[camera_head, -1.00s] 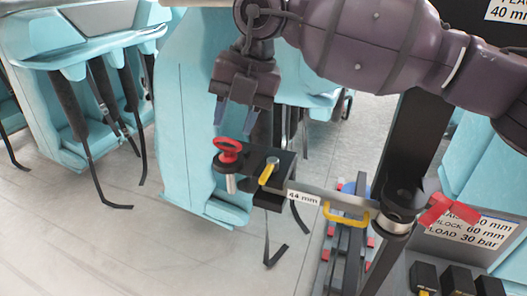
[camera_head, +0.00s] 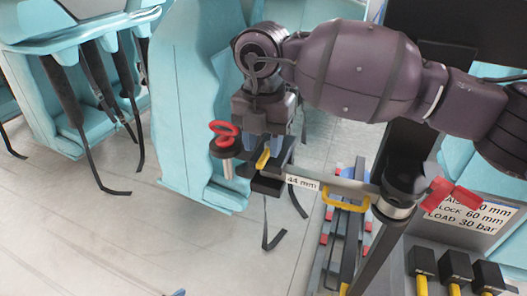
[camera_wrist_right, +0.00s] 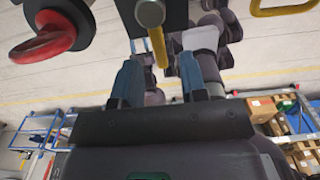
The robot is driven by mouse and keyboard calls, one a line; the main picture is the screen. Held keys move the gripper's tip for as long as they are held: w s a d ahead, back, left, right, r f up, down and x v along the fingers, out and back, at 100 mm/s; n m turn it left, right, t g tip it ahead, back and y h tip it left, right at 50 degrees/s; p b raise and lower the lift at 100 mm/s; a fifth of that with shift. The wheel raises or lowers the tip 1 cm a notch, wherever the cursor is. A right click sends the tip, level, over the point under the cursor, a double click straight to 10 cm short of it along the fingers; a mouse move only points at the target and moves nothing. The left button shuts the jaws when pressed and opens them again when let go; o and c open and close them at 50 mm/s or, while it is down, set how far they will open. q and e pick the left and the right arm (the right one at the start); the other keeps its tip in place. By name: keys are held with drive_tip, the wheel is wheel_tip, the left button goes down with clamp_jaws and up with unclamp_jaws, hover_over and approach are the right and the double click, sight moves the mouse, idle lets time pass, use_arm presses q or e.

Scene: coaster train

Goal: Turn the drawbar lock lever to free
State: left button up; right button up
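The yellow lock lever (camera_head: 263,158) stands on the black block (camera_head: 268,184) at the left end of the drawbar (camera_head: 340,186), which carries a "44 mm" label. My right gripper (camera_head: 263,145) is directly above the lever, pointing down. In the right wrist view its two blue fingers (camera_wrist_right: 160,68) are apart, and the lever's yellow arm (camera_wrist_right: 158,46) reaches between their tips. A gap shows on both sides, so the gripper is not closed on it. The lever's round pivot head (camera_wrist_right: 150,12) is just beyond the fingers. My left gripper is not recognisable in either view.
A red ring handle (camera_head: 224,132) on a vertical pin stands close left of the lever. A yellow loop handle (camera_head: 346,200) is on the drawbar's right part. A dark post (camera_head: 402,190) with red tape stands further right. Teal seats with hanging straps are behind.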

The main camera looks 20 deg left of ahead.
sight(266, 156)
drive_tip(key=shift+f, duration=1.2)
clamp_jaws()
